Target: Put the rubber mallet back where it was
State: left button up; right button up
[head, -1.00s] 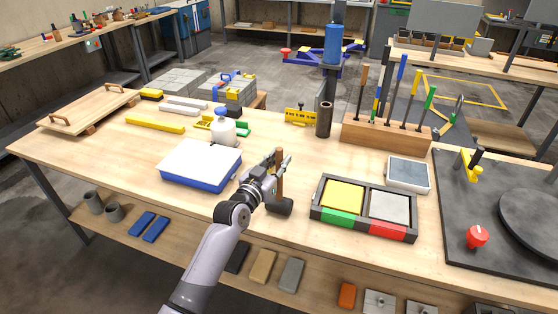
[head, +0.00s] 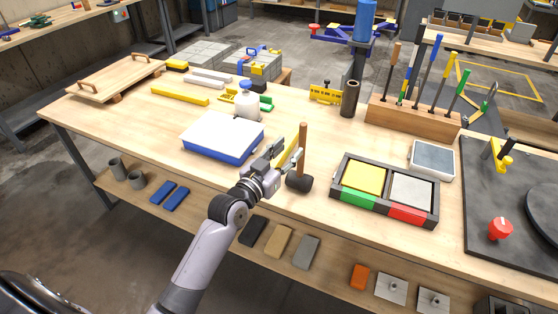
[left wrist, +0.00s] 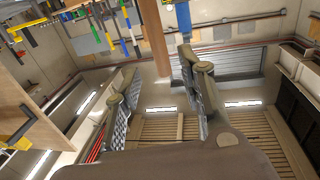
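The rubber mallet stands on the table with its black head (head: 299,183) down and its wooden handle (head: 303,143) pointing up. It is just left of the tray with the yellow and grey squares. My left gripper (head: 287,155) is open, just left of the handle. In the left wrist view, the open fingers (left wrist: 160,80) are spread wide and the wooden handle (left wrist: 153,38) shows in the gap beyond them, apart from both pads. The mallet's head is outside that view. My right gripper is not in view.
A blue-and-white box (head: 222,137) lies left of my gripper. The two-square tray (head: 347,204) is close on the right. A wooden rack (head: 412,122) of upright tools stands behind it. A spray bottle (head: 247,105) stands farther back. The table's middle is fairly clear.

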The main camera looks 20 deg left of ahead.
pick_arm(q)
jog(key=s+f+g, duration=0.1)
jog(key=s+f, duration=0.1)
jog(key=f, duration=0.5)
jog(key=s+a+f+g+y, duration=0.1)
jog(key=s+f, duration=0.1)
jog(key=f, duration=0.5)
jog(key=s+f+g, duration=0.2)
jog(key=f, duration=0.5)
jog(key=shift+a+n+y, duration=0.15)
jog(key=shift+n+y, duration=0.15)
jog(key=shift+n, duration=0.1)
jog(key=s+f+g+y, duration=0.1)
jog(key=s+f+g, duration=0.3)
jog(key=s+f, duration=1.05)
jog(key=s+f+g, duration=0.4)
jog(key=s+f, duration=0.7)
jog(key=f, duration=0.6)
jog(key=s+f+g, duration=0.2)
jog(key=s+f, duration=0.1)
jog(key=s, duration=0.7)
jog(key=s+f+m+g, duration=0.1)
jog(key=s+f, duration=0.3)
jog(key=s, duration=0.7)
jog(key=shift+a+f+g+y, duration=0.3)
jog(key=shift+a+g+y, duration=0.1)
jog(key=shift+g, duration=0.4)
